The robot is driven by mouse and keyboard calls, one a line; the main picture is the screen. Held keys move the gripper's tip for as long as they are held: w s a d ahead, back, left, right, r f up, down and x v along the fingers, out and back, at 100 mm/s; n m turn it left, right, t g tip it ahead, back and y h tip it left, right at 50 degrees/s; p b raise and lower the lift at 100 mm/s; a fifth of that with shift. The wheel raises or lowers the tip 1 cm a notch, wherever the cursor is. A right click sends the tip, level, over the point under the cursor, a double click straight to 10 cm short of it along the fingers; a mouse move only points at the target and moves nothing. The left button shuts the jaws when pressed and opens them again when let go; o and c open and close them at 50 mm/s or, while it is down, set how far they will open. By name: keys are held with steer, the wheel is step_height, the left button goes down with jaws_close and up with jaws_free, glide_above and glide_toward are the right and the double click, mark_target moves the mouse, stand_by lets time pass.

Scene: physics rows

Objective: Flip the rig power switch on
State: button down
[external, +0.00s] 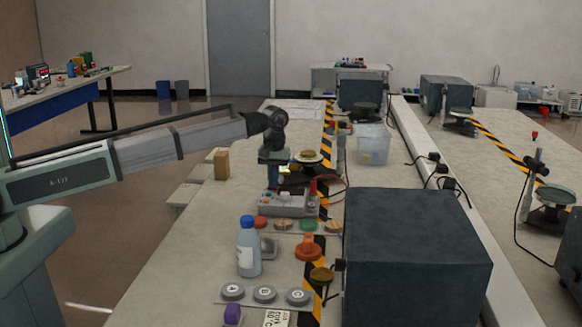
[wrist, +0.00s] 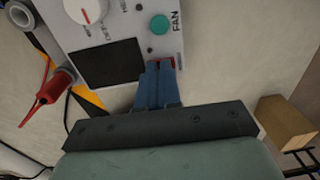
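The rig's control box (external: 283,203) is a light grey panel on the bench. In the wrist view the box (wrist: 118,20) shows a white knob with a red mark, a dark screen, a teal button and the word FAN. A small red part (wrist: 172,62), perhaps the power switch, shows at the panel's near edge, mostly hidden behind my fingertips. My gripper (wrist: 160,68) points down over that edge, its blue fingers side by side with no clear gap.
A wooden block (wrist: 286,122) stands beside my gripper; it also shows in the external view (external: 222,164). A blue-capped bottle (external: 248,250) and a large dark box (external: 415,260) stand nearer the external camera.

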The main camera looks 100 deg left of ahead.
steer(key=shift+w+f, duration=0.1)
steer(key=shift+w, duration=0.1)
step_height(320, 180, up, 14)
steer(key=shift+w, duration=0.15)
stand_by(0.5)
steer(key=shift+r+g, duration=0.25)
steer(key=shift+g, duration=0.25)
steer(key=shift+f, duration=0.1)
steer(key=f, duration=0.4)
steer(key=s+f, duration=0.1)
steer(key=f, duration=0.4)
steer(key=s+f, duration=0.1)
steer(key=f, duration=0.3)
steer(key=shift+f, duration=0.4)
